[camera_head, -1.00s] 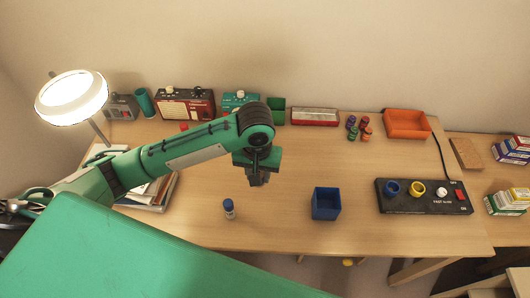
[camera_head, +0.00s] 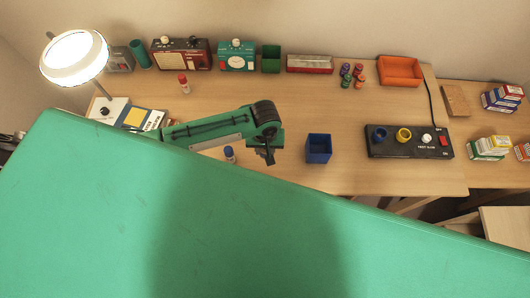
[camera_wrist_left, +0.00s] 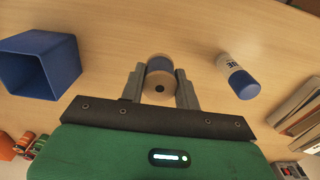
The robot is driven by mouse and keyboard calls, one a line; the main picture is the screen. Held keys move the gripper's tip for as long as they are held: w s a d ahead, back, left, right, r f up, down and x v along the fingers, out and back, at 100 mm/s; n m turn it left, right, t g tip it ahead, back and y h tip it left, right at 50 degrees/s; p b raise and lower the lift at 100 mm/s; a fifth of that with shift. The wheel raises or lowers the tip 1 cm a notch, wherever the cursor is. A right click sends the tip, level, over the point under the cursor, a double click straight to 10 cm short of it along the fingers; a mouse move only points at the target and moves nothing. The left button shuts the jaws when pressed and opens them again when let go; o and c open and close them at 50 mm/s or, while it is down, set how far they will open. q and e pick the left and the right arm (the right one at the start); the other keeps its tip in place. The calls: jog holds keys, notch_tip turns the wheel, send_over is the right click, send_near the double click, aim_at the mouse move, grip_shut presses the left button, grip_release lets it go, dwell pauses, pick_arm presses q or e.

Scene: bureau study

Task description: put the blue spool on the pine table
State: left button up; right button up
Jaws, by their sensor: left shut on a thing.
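My left gripper (camera_head: 266,157) is low over the wooden desk (camera_head: 225,95) in the head view, between the blue-capped glue stick and the open blue box. In the left wrist view, my left gripper (camera_wrist_left: 160,90) is shut on the blue spool (camera_wrist_left: 159,66), which has pale wooden ends and a blue band. A finger lies on each side of it. In the head view the spool is hidden by the gripper. I cannot tell whether the spool touches the desk. I cannot tell for sure which wooden surface is the pine table. My right gripper is in neither view.
The blue box (camera_head: 318,148) stands right of the gripper, the glue stick (camera_head: 229,154) left of it. A black control panel (camera_head: 408,141), an orange tray (camera_head: 400,71), several small spools (camera_head: 357,72) and a lamp (camera_head: 75,57) surround clear desk space. A pale wooden surface (camera_head: 505,226) shows lower right.

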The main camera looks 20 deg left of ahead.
pick_arm(q)
notch_tip(320, 180, down, 6)
jog(key=shift+r+p, duration=0.1)
jog(key=shift+p, duration=0.25)
jog(key=shift+f, duration=0.3)
jog(key=o, duration=1)
jog(key=shift+c, duration=0.2)
notch_tip(320, 180, up, 12)
jog(key=shift+r+b, duration=0.2)
jog(key=shift+b, duration=0.7)
